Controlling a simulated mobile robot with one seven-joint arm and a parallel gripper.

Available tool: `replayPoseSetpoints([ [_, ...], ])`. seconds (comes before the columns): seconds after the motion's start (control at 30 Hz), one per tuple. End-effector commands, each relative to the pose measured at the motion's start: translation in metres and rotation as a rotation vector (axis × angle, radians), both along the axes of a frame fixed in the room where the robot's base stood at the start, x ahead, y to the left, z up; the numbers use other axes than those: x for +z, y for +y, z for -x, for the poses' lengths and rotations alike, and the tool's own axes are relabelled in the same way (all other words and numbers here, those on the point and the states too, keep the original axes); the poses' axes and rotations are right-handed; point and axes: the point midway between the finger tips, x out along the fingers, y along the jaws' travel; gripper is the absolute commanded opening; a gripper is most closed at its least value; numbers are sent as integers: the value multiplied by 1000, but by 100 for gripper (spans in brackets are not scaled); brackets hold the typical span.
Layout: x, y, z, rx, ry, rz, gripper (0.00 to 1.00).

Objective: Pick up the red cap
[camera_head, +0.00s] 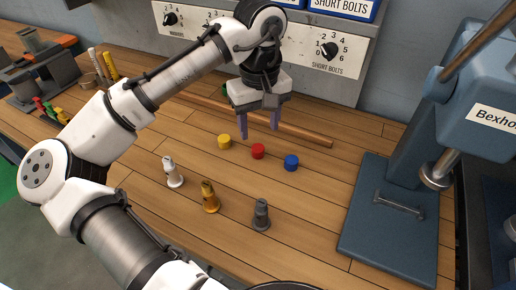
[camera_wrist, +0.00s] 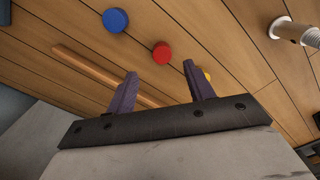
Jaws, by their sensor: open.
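The red cap (camera_head: 258,151) is a short round disc lying on the wooden bench between a yellow cap (camera_head: 224,142) and a blue cap (camera_head: 291,162). My gripper (camera_head: 259,131) is open and empty above the bench, with its purple fingers pointing down. In the wrist view, the red cap (camera_wrist: 162,52) shows beyond the gap between the fingertips (camera_wrist: 160,68), apart from both. The blue cap (camera_wrist: 115,20) is to its left there. The yellow cap (camera_wrist: 207,76) is partly hidden behind the right finger.
A white bolt-like piece (camera_head: 174,172), a yellow one (camera_head: 210,197) and a grey one (camera_head: 261,215) stand in front of the caps. A wooden rod (camera_head: 305,136) lies behind. A blue press (camera_head: 388,225) stands at right.

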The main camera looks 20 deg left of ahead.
Motion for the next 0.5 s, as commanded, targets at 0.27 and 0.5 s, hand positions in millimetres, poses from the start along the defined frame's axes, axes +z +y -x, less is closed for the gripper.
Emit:
replayPoseSetpoints([
  [0.27,-27,2,5,0,2,1,53],
  [0.5,-54,1,5,-1,-1,2,53],
])
